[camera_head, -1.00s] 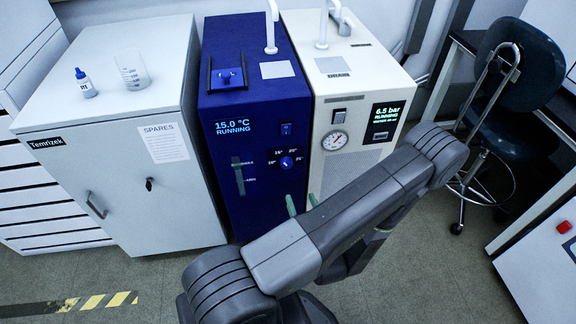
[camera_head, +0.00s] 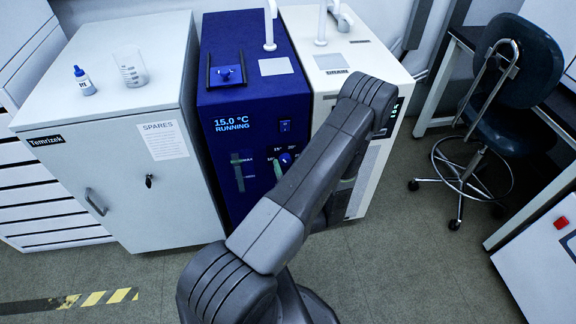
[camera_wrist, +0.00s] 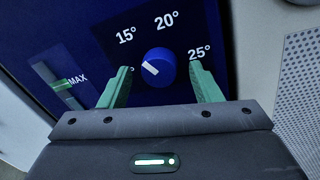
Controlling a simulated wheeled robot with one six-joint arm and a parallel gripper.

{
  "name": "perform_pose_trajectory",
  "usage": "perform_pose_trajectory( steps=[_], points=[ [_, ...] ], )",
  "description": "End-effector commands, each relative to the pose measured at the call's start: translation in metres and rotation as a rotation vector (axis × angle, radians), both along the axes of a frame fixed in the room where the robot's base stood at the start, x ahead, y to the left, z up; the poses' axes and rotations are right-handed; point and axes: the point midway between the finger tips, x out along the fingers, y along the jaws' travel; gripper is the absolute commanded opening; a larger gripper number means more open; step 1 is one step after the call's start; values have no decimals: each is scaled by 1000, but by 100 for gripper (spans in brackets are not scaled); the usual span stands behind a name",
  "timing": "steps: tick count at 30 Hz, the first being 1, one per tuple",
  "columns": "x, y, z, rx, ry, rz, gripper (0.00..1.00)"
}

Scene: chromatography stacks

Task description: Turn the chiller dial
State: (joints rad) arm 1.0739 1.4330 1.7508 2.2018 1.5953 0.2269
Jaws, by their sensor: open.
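The blue chiller (camera_head: 250,110) stands between a grey cabinet and a white unit, and its display reads 15.0 °C RUNNING. Its dial (camera_wrist: 158,68) is a round blue knob with a white pointer mark, on the front panel among printed marks 15°, 20° and 25°. The pointer slants toward the upper left in the wrist view. The dial is partly covered by my arm in the head view (camera_head: 286,158). My gripper (camera_wrist: 160,82) is open, its two green fingers apart on either side of the dial, with gaps between fingers and knob. It touches nothing that I can see.
The white unit (camera_head: 330,50) stands right beside the chiller, partly hidden by my arm. The grey cabinet (camera_head: 110,180) with a handle stands on the left. A level gauge (camera_wrist: 62,85) marked MAX is left of the dial. A stool (camera_head: 490,130) stands at the right.

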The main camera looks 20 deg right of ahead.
Motion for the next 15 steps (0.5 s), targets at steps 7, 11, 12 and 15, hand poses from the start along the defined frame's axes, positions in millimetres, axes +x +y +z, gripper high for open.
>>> perform_pose_trajectory(
  steps=[7,11,12,15],
  points=[
    [3,-1,0,0,-1,-1,58],
    [3,0,0,0,-1,0,48],
    [3,0,0,0,-1,0,40],
    [3,0,0,0,0,0,21]
  ],
)
